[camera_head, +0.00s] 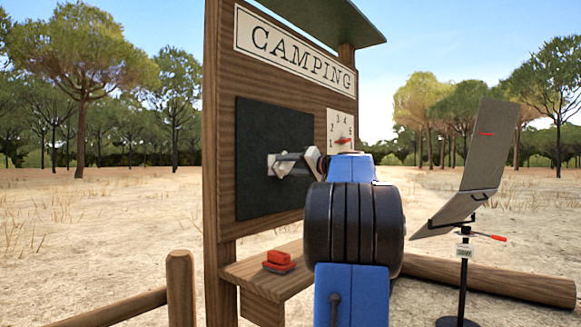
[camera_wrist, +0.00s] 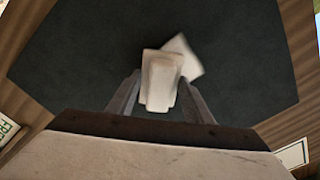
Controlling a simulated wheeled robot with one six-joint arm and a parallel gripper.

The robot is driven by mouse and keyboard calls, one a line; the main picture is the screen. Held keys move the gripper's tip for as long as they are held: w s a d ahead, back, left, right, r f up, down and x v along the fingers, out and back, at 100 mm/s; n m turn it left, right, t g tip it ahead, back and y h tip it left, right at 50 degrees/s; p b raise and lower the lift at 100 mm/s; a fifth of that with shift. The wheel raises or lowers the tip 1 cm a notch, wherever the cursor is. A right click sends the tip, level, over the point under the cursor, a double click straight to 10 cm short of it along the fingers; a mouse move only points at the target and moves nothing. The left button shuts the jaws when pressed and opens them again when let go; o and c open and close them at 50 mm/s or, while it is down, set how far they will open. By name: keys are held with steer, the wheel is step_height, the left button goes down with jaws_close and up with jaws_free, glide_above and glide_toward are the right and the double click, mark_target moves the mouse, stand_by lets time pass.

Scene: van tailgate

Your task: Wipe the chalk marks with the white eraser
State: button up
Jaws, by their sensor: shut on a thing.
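The white eraser (camera_wrist: 159,82) is between the two fingers of my gripper (camera_wrist: 155,97) in the wrist view. In the head view my gripper (camera_head: 291,163) is shut on it in front of the dark chalkboard (camera_head: 262,130). A tilted pale patch (camera_wrist: 188,57) shows beyond the eraser against the dark chalkboard (camera_wrist: 80,50); it may be a chalk mark, but I cannot tell. No other chalk marks can be made out. Whether the eraser touches the board is unclear.
A red block-like object (camera_head: 279,261) lies on the wooden shelf (camera_head: 245,273) below the board. A numbered panel with a red pointer (camera_head: 342,140) is right of the board. A grey tilted stand (camera_head: 480,160) is at right, a log (camera_head: 500,280) behind it. A wooden fence (camera_head: 180,290) is front left.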

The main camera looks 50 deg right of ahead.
mark_target(278, 165)
steer(key=shift+s+a, duration=0.2)
steer(key=shift+a, duration=1.55)
steer(key=shift+s+a, duration=0.15)
steer(key=shift+a, duration=1.55)
steer(key=shift+w+r, duration=0.1)
steer(key=shift+d, duration=0.15)
steer(key=shift+w+d, duration=0.15)
steer(key=shift+d, duration=0.7)
steer(key=shift+w+d, duration=0.1)
steer(key=shift+d, duration=0.7)
steer(key=shift+w+d, duration=0.15)
steer(key=shift+d, duration=3.15)
steer(key=shift+w+d, duration=0.2)
steer(key=shift+d, duration=1.5)
steer(key=shift+w+d, duration=0.15)
steer(key=shift+d, duration=1.5)
steer(key=shift+a, duration=0.1)
